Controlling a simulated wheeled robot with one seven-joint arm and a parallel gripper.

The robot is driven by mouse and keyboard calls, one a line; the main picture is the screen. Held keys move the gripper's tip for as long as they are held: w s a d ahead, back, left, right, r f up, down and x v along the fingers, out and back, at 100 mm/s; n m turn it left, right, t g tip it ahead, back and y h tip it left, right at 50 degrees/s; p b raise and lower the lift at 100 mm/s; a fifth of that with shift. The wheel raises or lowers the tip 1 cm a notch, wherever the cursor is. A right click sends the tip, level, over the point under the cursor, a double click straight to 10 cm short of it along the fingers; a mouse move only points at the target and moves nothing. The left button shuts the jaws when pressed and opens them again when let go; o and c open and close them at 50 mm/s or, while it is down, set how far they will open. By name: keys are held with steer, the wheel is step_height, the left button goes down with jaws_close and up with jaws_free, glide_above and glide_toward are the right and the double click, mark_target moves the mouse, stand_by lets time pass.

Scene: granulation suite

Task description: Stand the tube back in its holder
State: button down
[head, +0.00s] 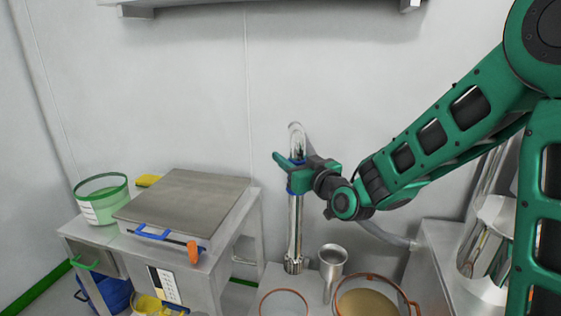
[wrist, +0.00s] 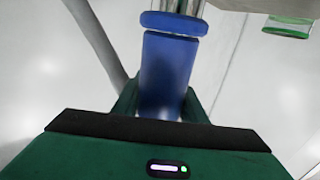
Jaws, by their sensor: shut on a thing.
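The tube (head: 295,228) is a shiny metal pipe with a curved top, a blue grip and a wider lower end. It hangs nearly upright in the head view. My gripper (head: 297,174) is shut on its blue grip, which also fills the middle of the wrist view (wrist: 168,75). A steel cup-like holder (head: 332,262) with an open top stands just right of the tube's lower end. The tube is outside it, beside it in the picture. I cannot tell whether the lower end touches the surface behind.
A round sieve or bowl with tan powder (head: 366,302) stands right of the holder, and another ring-shaped rim (head: 284,303) lies left. A grey hose (head: 388,236) runs behind my arm. A steel bench (head: 188,205) with a green-rimmed tub (head: 101,200) stands left.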

steer(key=shift+w+d+m+t+h, duration=0.35)
steer(key=shift+w+d+m+h, duration=0.7)
steer(key=shift+w+d, duration=2.15)
steer(key=shift+w+d+m+t+h, duration=0.35)
steer(key=shift+w+d+m+h, duration=0.6)
steer(key=shift+d, duration=4.25)
step_height(320, 180, down, 12)
steer(key=shift+w+r+n+h, duration=0.15)
steer(key=shift+n+h, duration=0.15)
steer(key=shift+h, duration=0.1)
steer(key=c, duration=1)
jaws_free()
steer(key=shift+a, duration=0.1)
